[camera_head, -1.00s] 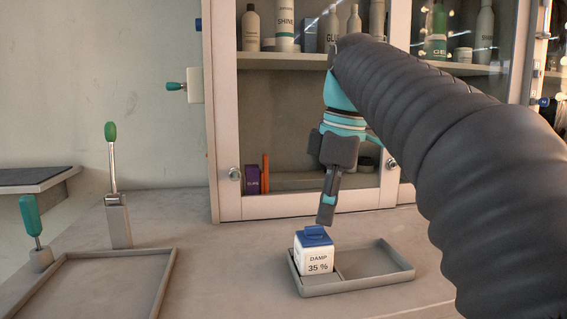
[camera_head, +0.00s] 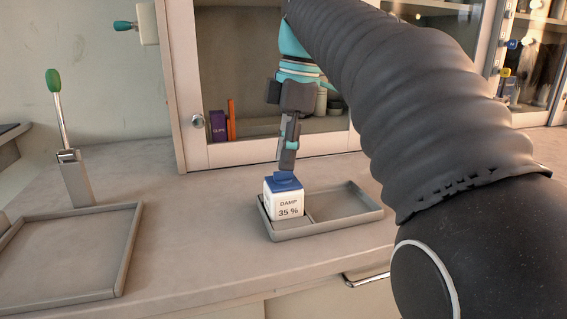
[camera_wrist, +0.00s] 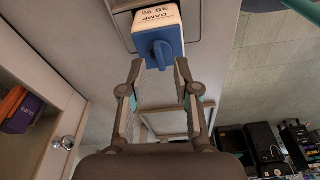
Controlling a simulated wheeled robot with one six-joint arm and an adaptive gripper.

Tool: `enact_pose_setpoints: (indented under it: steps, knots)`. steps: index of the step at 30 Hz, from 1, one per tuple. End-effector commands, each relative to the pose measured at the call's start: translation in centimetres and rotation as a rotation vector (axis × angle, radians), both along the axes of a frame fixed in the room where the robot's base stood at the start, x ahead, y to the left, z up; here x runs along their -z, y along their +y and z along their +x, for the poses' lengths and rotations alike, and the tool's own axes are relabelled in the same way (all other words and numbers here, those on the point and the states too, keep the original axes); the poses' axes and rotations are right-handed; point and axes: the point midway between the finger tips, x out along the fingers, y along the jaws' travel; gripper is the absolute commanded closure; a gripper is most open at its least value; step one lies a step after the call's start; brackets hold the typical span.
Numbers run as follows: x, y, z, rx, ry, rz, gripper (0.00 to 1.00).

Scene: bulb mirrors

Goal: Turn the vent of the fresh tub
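A white tub (camera_head: 284,204) with a blue lid stands upright in the left compartment of a small grey tray (camera_head: 345,226). A raised blue vent (camera_head: 284,177) sits on the lid. My gripper (camera_head: 287,166) points down directly over the vent; from the side its fingers overlap, and contact cannot be told. In the wrist view my gripper (camera_wrist: 160,68) is open, its fingertips apart at either side of the near edge of the blue vent (camera_wrist: 161,52).
A glass-door cabinet (camera_head: 186,90) stands close behind my gripper. A green-tipped lever (camera_head: 57,105) and a larger empty tray (camera_head: 125,250) are at the left. A drawer handle (camera_head: 366,278) is below the counter edge. The counter between the trays is clear.

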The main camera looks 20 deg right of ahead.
Motion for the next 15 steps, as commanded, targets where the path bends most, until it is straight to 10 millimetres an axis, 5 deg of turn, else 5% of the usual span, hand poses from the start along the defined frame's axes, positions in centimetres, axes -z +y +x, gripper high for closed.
enact_pose_setpoints:
  steps: [4,15]
  knots:
    - [1.6,0.2,0.0,0.001,0.002,0.000,0.69]
    - [2.0,0.3,0.0,0.001,-0.001,0.000,0.69]
